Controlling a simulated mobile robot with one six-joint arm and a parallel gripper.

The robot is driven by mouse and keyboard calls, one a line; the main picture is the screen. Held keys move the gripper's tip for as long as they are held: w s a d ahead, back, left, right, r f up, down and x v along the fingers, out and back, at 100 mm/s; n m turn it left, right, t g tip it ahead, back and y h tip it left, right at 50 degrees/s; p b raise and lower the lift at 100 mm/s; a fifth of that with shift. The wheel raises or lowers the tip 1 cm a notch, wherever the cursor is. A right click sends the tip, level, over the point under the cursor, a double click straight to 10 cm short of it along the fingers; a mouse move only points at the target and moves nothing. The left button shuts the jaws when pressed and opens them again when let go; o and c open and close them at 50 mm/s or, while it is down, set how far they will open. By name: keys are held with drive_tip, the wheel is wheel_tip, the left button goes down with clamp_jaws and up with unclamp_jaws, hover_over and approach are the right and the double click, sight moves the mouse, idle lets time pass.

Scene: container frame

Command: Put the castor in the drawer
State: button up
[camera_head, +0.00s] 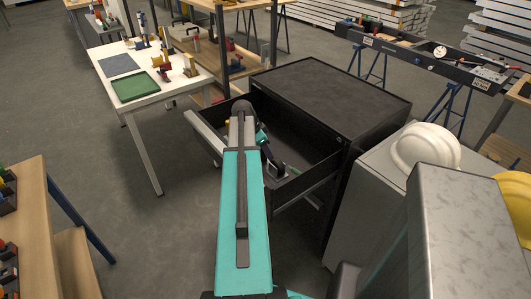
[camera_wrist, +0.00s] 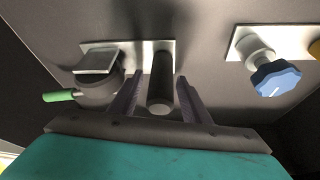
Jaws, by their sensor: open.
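The open drawer (camera_head: 306,186) of the black cabinet juts out to the left in the head view, with several small parts inside. My gripper reaches down into it; its fingers are hidden there behind my teal arm. In the wrist view my gripper (camera_wrist: 159,82) is open. A dark rounded bar-like part (camera_wrist: 160,98) on a pale metal plate lies between its fingers, with no clear contact. Left of them is a dark round piece with a square metal plate and green lever (camera_wrist: 97,72). I cannot tell for sure which of these is the castor.
A blue knob on a plate (camera_wrist: 275,76) lies at the right in the wrist view. A white table with a green tray (camera_head: 135,86) stands at the left back. A grey cabinet with a white helmet (camera_head: 425,147) is at the right. Open floor lies left.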

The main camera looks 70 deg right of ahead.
drive_tip(key=shift+r, duration=0.25)
drive_tip(key=b+v, duration=0.1)
drive_tip(key=v, duration=1)
drive_tip(key=shift+r+b, duration=0.3)
drive_tip(key=shift+r, duration=0.1)
drive_tip(key=shift+w, duration=0.1)
idle(0.3)
